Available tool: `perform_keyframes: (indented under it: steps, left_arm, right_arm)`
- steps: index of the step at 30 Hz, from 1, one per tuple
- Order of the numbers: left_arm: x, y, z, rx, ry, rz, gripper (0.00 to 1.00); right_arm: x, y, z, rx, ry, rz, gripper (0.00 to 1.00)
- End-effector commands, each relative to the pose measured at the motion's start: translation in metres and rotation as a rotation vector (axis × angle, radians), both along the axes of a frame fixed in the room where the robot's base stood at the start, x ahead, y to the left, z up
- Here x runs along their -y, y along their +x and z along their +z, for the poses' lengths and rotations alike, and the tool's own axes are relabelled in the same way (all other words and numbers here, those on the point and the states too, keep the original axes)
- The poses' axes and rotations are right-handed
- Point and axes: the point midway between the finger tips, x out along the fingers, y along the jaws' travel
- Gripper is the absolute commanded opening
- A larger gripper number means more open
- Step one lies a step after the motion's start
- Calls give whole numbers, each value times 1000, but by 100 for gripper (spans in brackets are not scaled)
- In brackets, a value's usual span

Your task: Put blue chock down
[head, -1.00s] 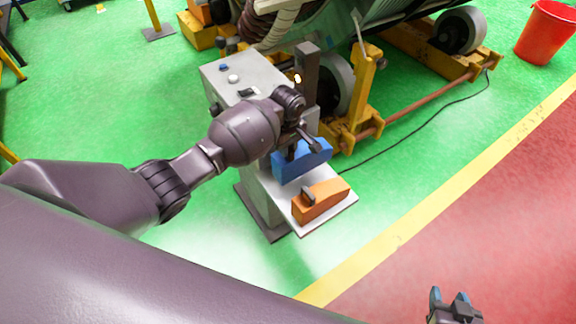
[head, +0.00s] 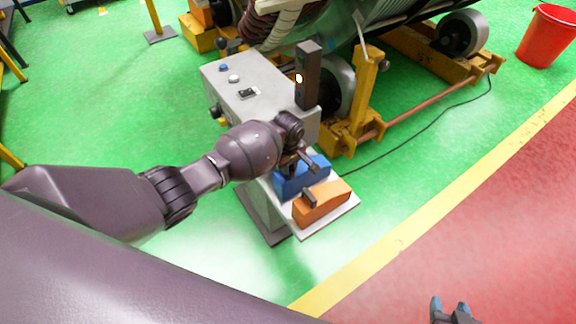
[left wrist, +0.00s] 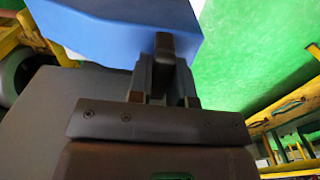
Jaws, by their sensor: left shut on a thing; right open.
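The blue chock (head: 301,179) is at the small white shelf (head: 325,222) on the front of the grey control box, just behind the orange chock. It also fills the top of the left wrist view (left wrist: 105,28). My left gripper (head: 304,164) is shut on the blue chock's handle, seen close in the left wrist view (left wrist: 163,62). The arm hides part of the chock, and I cannot tell whether its underside touches the shelf. My right gripper (head: 450,308) is open and empty at the bottom edge of the head view.
The orange chock (head: 322,203) lies on the shelf beside the blue one. The grey control box (head: 255,95) with buttons and a dark post (head: 308,75) stands behind. Yellow roller supports (head: 358,120) and a cable are to the right. A red bucket (head: 549,35) stands far right.

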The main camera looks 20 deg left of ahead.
Motion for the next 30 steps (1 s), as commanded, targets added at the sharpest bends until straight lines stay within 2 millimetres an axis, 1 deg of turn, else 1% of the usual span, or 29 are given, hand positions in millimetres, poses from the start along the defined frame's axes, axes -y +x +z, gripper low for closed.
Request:
perform_keyframes:
  steps: [6, 7, 11, 19, 22, 26, 30]
  left_arm:
    - [0, 1, -2, 2, -1, 1, 0]
    - [0, 0, -3, 0, 0, 1, 24]
    - [0, 0, -3, 0, 0, 1, 44]
    - [-1, 0, -2, 0, 0, 1, 45]
    - [-1, 0, 2, 1, 1, 0, 45]
    - [-1, 1, 18, 2, 0, 1, 45]
    - [-1, 0, 45, 4, 0, 0, 45]
  right_arm:
    - [0, 1, 0, 2, 0, 0, 49]
    - [0, 2, 0, 3, 1, 1, 49]
    - [-1, 5, 2, 10, 1, 3, 49]
    - [-2, 10, 5, 19, 1, 5, 49]
    - [-2, 10, 6, 19, 1, 5, 49]
    - [-2, 10, 12, 21, 2, 3, 49]
    - [-1, 8, 19, 19, 2, 2, 49]
